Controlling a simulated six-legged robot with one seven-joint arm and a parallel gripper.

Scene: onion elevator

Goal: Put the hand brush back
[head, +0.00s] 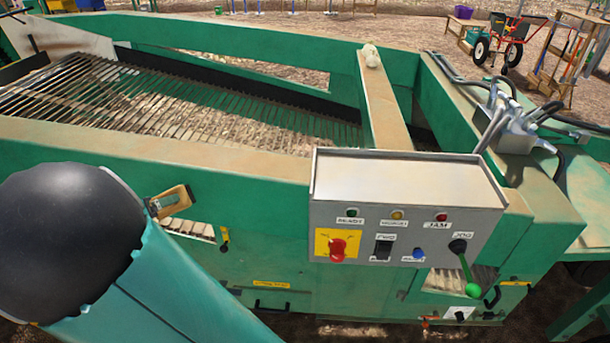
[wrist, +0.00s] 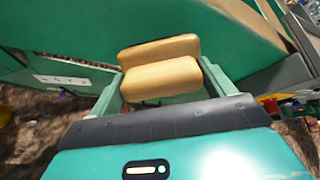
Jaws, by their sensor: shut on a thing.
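My gripper (wrist: 160,66) is shut, with two rounded tan blocks nearly meeting between its green side links in the wrist view. In the head view my gripper (head: 170,201) shows at the left, in front of the green side wall of the machine (head: 255,215). The tan blocks hide most of what is between them. No bristles or handle of the hand brush can be made out clearly in either view.
A grey control box (head: 405,185) with a red button and a green-knobbed lever (head: 471,289) juts from the machine's side. A slatted conveyor (head: 170,105) runs behind the wall. A wheelbarrow (head: 505,38) stands far right.

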